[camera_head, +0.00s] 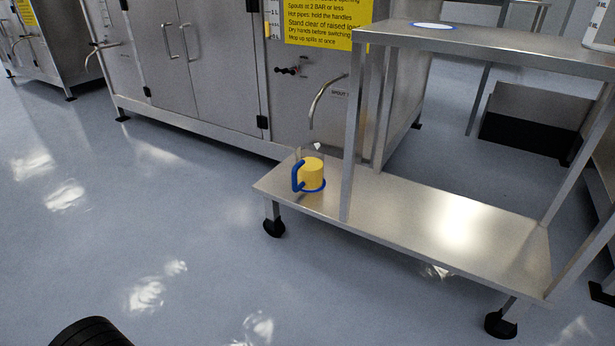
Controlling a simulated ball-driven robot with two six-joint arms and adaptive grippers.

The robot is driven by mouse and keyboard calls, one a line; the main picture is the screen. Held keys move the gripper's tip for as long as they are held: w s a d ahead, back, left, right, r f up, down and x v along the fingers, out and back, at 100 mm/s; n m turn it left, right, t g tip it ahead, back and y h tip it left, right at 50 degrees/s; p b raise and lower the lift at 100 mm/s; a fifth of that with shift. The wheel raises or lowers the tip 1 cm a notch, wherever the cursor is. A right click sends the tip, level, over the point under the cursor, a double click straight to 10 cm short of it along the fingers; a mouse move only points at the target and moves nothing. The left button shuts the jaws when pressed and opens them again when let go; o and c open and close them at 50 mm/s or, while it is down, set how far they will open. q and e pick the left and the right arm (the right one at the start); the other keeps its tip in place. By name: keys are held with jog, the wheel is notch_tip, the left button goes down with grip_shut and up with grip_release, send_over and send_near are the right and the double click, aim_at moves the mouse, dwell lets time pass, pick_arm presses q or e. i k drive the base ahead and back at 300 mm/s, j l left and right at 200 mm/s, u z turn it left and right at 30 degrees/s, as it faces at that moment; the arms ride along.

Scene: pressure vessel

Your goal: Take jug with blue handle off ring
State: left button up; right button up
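A yellow jug (313,172) with a blue handle (296,177) stands upright on the low shelf of a steel cart, near the shelf's left end. The handle faces left. A blue ring (321,188) shows around the foot of the jug, partly hidden by it. A curved steel spout (320,98) on the cabinet is above and behind the jug. Neither of my grippers shows in the head view.
The steel cart's low shelf (420,215) is otherwise bare, with upright posts right of the jug. Its upper shelf (500,46) carries a white disc with a blue rim (436,26). Steel cabinets (200,70) stand behind. Blue floor (120,220) is open at left.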

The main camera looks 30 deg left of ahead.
aim_at(308, 172)
jog(key=i+l+u, duration=0.15)
jog(key=i, duration=0.25)
jog(key=i+l+u, duration=0.15)
jog(key=i+l, duration=0.3)
